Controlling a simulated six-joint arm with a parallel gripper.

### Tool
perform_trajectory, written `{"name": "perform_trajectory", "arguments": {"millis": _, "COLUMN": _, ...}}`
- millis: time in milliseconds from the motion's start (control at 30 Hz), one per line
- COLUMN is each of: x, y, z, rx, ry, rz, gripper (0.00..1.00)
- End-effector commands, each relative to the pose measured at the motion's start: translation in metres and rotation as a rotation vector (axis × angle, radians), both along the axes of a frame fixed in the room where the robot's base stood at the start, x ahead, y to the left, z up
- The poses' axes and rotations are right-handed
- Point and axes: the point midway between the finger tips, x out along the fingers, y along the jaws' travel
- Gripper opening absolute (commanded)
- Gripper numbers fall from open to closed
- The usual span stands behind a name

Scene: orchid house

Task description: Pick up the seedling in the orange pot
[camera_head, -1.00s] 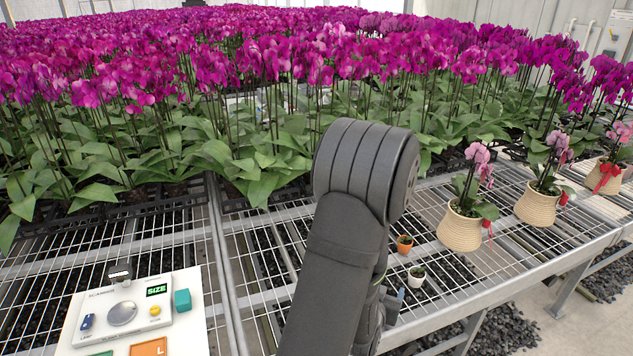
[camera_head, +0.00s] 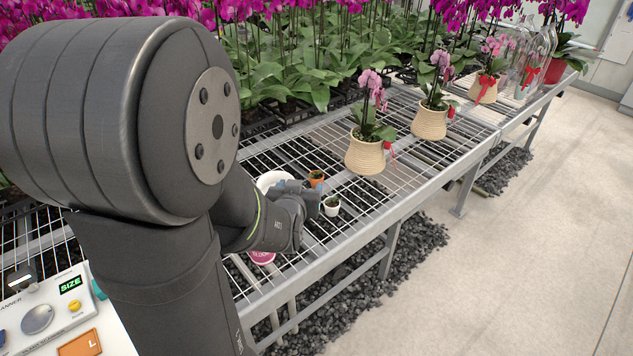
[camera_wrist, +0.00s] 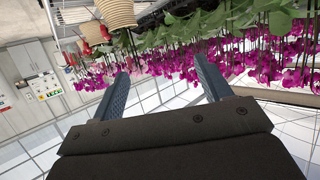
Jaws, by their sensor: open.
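The seedling in the orange pot (camera_head: 316,178) stands on the wire bench in the head view, close beyond the end of my arm. A small white pot (camera_head: 331,205) with a seedling stands just in front and to its right. My gripper (camera_wrist: 160,66) is open, its two blue-grey fingers wide apart with nothing between them. In the head view my arm and wrist hide much of the gripper, and I cannot tell how far it is from the orange pot. The orange pot does not show in the wrist view.
Woven pots with pink orchids, one of them (camera_head: 365,153), stand along the bench to the right. A white round item (camera_head: 272,181) and a pink pot (camera_head: 262,257) are partly hidden by my arm. A scanner panel (camera_head: 40,318) is at lower left. Dense orchids fill the back.

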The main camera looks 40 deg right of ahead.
Motion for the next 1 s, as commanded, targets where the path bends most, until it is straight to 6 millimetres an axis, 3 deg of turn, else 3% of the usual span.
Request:
{"name": "perform_trajectory", "arguments": {"millis": 367, "x": 0.053, "y": -0.064, "z": -0.010, "rx": 0.116, "ry": 0.100, "rz": -0.019, "gripper": 0.71}}
{"name": "perform_trajectory", "arguments": {"millis": 700, "x": 0.124, "y": -0.144, "z": -0.019, "rx": 0.306, "ry": 0.257, "rz": -0.053, "gripper": 0.71}}
{"name": "perform_trajectory", "arguments": {"millis": 1000, "x": 0.174, "y": -0.194, "z": -0.020, "rx": 0.504, "ry": 0.413, "rz": -0.086, "gripper": 0.71}}
